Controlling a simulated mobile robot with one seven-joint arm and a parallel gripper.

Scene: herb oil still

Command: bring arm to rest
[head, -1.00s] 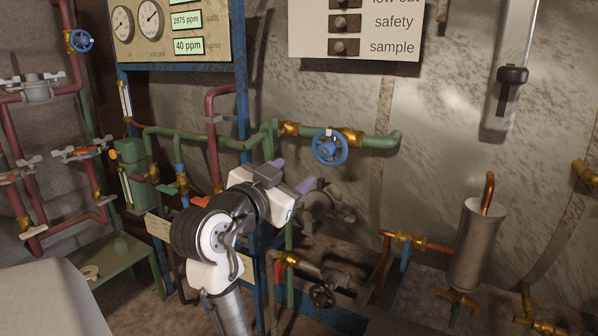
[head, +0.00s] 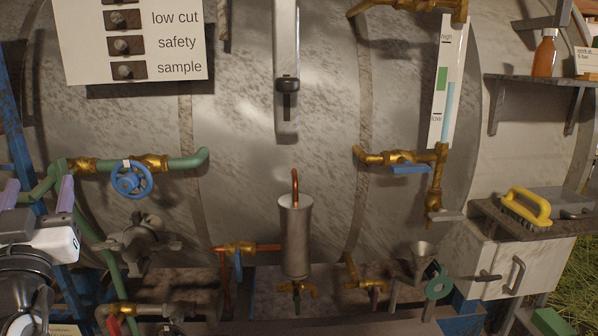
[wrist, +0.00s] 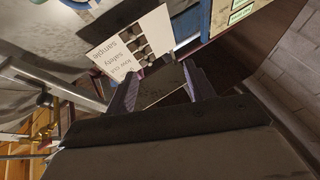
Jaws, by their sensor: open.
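My gripper (head: 40,184) is at the left edge of the head view, its two purple fingers apart and pointing up. Nothing is between them. In the wrist view the fingers (wrist: 161,82) also stand apart and empty, with the label board (wrist: 130,42) beyond them. My arm's wrist links show at the lower left of the head view; the rest of the arm is out of frame. A green pipe with a blue handwheel (head: 131,180) is to the right of the gripper. I cannot tell the gap between the fingers and the green pipe behind them.
A large metal drum (head: 240,150) fills the background. A steel canister (head: 296,240) with a copper pipe stands at centre. Brass valves (head: 400,158) and a level gauge (head: 447,85) are to the right. A yellow-handled brush (head: 526,207) lies on a shelf, and an orange bottle (head: 545,53) stands above.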

